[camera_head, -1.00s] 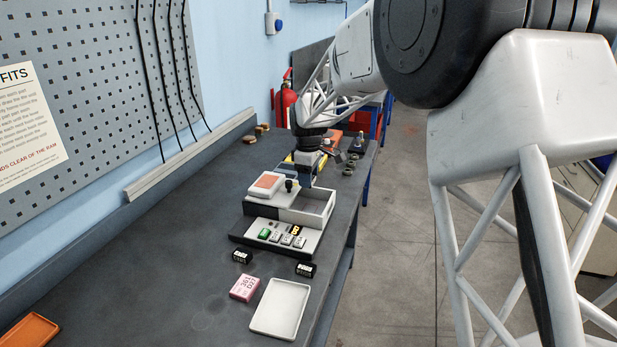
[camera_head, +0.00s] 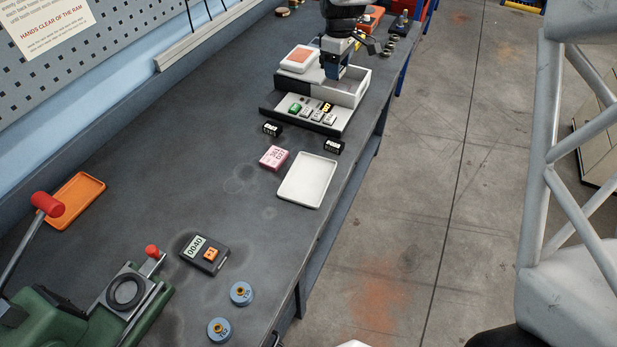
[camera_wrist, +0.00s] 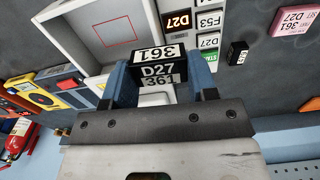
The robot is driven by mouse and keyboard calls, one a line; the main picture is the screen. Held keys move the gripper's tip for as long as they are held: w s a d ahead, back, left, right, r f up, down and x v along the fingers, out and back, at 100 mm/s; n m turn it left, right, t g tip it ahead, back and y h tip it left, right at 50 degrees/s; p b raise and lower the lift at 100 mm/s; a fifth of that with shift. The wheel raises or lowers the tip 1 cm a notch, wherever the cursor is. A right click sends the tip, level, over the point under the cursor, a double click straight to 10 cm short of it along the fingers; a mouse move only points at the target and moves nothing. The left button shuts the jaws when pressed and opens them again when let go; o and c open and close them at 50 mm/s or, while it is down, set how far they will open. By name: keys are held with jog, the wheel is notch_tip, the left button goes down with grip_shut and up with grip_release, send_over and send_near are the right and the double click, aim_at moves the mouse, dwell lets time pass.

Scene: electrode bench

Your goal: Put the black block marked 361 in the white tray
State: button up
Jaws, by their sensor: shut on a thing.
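The black block marked 361 and D27 (camera_wrist: 158,66) is between the two blue fingers of my gripper (camera_wrist: 159,72) in the wrist view. My gripper is shut on it. In the head view my gripper (camera_head: 334,70) is over the white box at the back of the bench; the block is too small there to make out clearly. The white tray (camera_head: 307,181) lies empty near the bench's right edge, in front of the box and well apart from my gripper.
An orange tray (camera_head: 75,200), a meter (camera_head: 204,254) and a green press (camera_head: 110,305) are nearer.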

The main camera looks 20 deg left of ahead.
jog(key=s+d+f+m, duration=0.1)
jog(key=s+d, duration=0.4)
jog(key=s, duration=0.7)
jog(key=s+d+f+m, duration=0.1)
jog(key=s+d+f, duration=0.3)
jog(key=s, duration=0.9)
jog(key=s+d+f+m, duration=0.1)
jog(key=s+d+f, duration=0.2)
jog(key=s, duration=0.9)
jog(key=d, duration=0.3)
jog(key=shift+s, duration=0.3)
jog(key=shift+w+a, duration=0.1)
send_over(308, 179)
jog(key=shift+f, duration=0.75)
jog(key=shift+f, duration=0.1)
jog(key=shift+f, duration=1.65)
jog(key=shift+f, duration=0.1)
jog(key=o, duration=1.2)
jog(key=shift+c, duration=0.2)
